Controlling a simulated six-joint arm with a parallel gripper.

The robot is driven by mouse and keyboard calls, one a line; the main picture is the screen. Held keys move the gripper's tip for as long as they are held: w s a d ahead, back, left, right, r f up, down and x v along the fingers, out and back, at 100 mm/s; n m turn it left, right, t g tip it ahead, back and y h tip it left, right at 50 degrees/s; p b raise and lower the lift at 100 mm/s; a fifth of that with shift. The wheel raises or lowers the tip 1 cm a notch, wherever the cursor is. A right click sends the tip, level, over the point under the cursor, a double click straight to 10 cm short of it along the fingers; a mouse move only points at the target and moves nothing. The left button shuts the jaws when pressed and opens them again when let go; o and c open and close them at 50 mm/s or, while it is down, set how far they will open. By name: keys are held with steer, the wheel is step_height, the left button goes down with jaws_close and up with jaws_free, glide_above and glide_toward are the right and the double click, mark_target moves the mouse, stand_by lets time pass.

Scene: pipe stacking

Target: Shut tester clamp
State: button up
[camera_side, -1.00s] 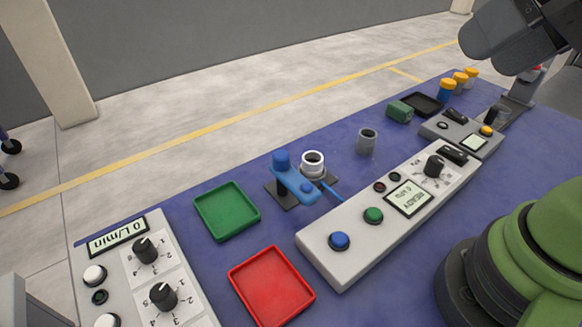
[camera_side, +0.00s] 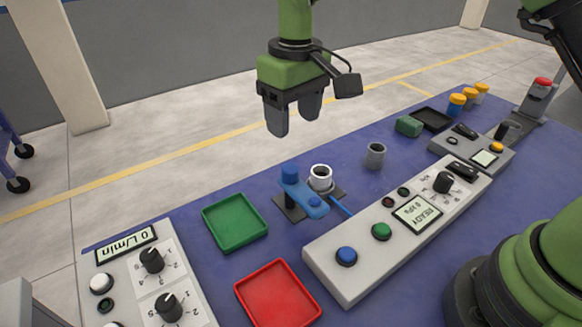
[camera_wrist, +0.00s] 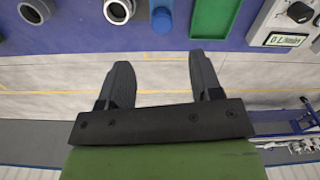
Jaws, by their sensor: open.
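The tester clamp is a blue arm (camera_side: 303,197) with a round blue knob (camera_side: 290,173) on a dark base plate. Beside it a white ring-shaped pipe piece (camera_side: 320,177) stands upright on the plate. In the wrist view the clamp's blue knob (camera_wrist: 161,19) is at the top, next to the white ring (camera_wrist: 118,10). My gripper (camera_side: 293,128) is open and empty, above and behind the clamp, apart from it. In the wrist view its two fingers (camera_wrist: 161,82) are spread with floor between them.
A grey tester panel (camera_side: 400,235) with buttons and a READY display lies right of the clamp. A green tray (camera_side: 235,222) and a red tray (camera_side: 278,293) lie to the left and front. A grey pipe piece (camera_side: 375,156) stands behind the panel. A flow panel (camera_side: 150,285) is at the left.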

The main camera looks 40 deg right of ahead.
mark_target(291, 168)
steer(key=shift+w+a+f, duration=0.15)
steer(key=shift+a+f, duration=0.05)
steer(key=shift+f, duration=0.6)
step_height(291, 168, down, 9)
steer(key=shift+f, duration=0.15)
jaws_close()
